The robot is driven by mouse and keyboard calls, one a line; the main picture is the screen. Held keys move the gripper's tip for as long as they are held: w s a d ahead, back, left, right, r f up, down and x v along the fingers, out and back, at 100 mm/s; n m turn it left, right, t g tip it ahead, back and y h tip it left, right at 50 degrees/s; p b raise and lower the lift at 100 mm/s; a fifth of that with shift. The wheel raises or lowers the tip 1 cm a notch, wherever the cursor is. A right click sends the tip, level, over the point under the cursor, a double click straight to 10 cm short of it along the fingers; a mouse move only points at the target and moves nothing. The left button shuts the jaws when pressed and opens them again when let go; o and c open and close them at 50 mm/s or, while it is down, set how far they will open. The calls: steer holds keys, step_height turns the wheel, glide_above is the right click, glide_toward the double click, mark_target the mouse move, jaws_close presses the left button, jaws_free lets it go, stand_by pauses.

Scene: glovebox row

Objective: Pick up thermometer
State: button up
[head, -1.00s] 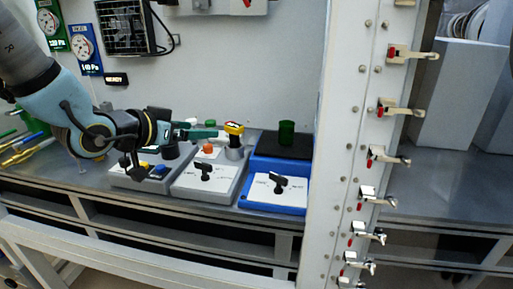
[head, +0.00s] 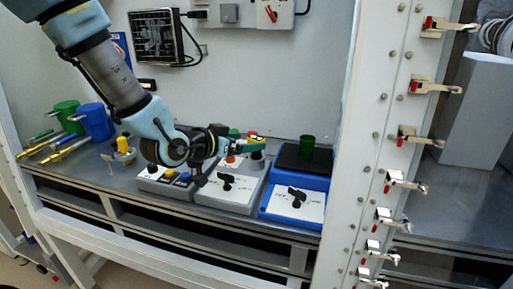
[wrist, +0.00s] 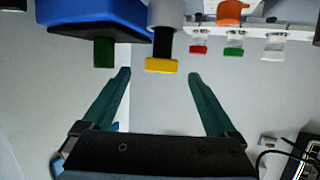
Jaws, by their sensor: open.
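A yellow-headed item with a dark stem, which looks like the thermometer, stands in a grey round holder. The yellow head lies between the fingertip lines, near the tips; I cannot tell the exact gap in depth.
Grey control boxes (head: 219,196) with knobs and buttons lie below my gripper. A white frame post (head: 370,130) with latches stands at right. Blue and green mugs are at left.

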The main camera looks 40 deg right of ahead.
mark_target(253, 141)
steer(key=shift+p+x, duration=0.65)
steer(key=shift+x, duration=1.3)
steer(key=shift+w+f, duration=0.1)
steer(key=shift+f, duration=0.05)
jaws_close()
